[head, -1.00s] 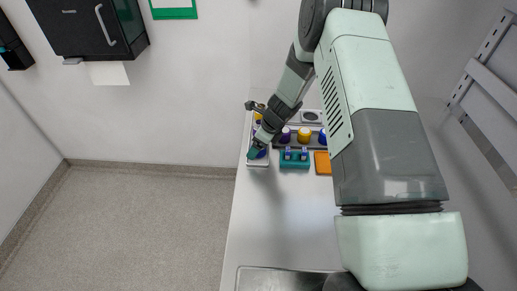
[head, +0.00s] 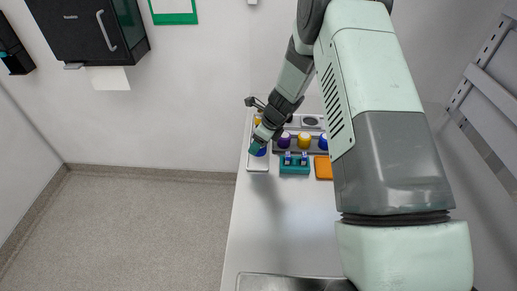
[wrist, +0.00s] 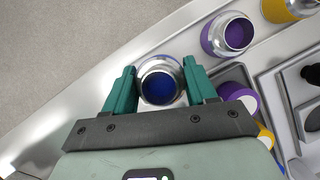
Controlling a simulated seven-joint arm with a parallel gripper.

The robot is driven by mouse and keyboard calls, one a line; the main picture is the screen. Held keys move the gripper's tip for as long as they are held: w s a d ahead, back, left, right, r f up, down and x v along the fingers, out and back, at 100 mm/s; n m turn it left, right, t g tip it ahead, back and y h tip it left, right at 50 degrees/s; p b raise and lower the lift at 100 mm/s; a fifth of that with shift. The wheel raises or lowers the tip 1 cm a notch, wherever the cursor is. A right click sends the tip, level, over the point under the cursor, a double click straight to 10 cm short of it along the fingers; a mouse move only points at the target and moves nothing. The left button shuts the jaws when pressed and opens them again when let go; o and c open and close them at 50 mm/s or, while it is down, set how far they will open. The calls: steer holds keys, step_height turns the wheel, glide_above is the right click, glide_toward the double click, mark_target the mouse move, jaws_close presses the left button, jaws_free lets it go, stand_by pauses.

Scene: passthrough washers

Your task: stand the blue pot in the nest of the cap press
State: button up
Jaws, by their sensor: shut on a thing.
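The blue pot (wrist: 159,82) has a bright metal rim and a dark blue inside. In the wrist view it sits between the two teal fingers of my gripper (wrist: 160,86), which is shut on it. In the head view my gripper (head: 258,148) is over the pale tray at the left edge of the bench, with the blue pot (head: 262,152) partly hidden by the fingers. I cannot tell whether the pot touches the tray. A grey block with a dark round recess (head: 311,122) stands at the back; I cannot tell whether it is the cap press.
The pale tray (head: 258,167) also holds purple (wrist: 229,34) and yellow (wrist: 282,8) pots. A dark rack with purple (head: 284,140), yellow (head: 304,141) and blue pieces lies right of it. A teal holder (head: 295,170) and orange block (head: 323,168) stand in front.

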step_height(320, 180, up, 5)
steer(key=shift+r, duration=0.15)
steer(key=shift+w+d+r+m, duration=0.3)
steer(key=shift+w+d+r, duration=0.2)
steer(key=shift+w+r, duration=0.2)
steer(key=w+d+r+m+t+h, duration=0.15)
steer(key=w+d+m, duration=0.75)
steer(key=w+d, duration=0.95)
steer(key=shift+n+t+h, duration=0.3)
steer(key=shift+t+h, duration=0.15)
steer(key=shift+t, duration=0.1)
steer(key=shift+s+f, duration=0.25)
steer(key=shift+f, duration=1)
steer(key=shift+s+f, duration=0.25)
steer(key=shift+f, duration=1)
steer(key=shift+f, duration=0.15)
steer(key=shift+f, duration=0.85)
steer(key=shift+f, duration=0.15)
steer(key=shift+f, duration=0.45)
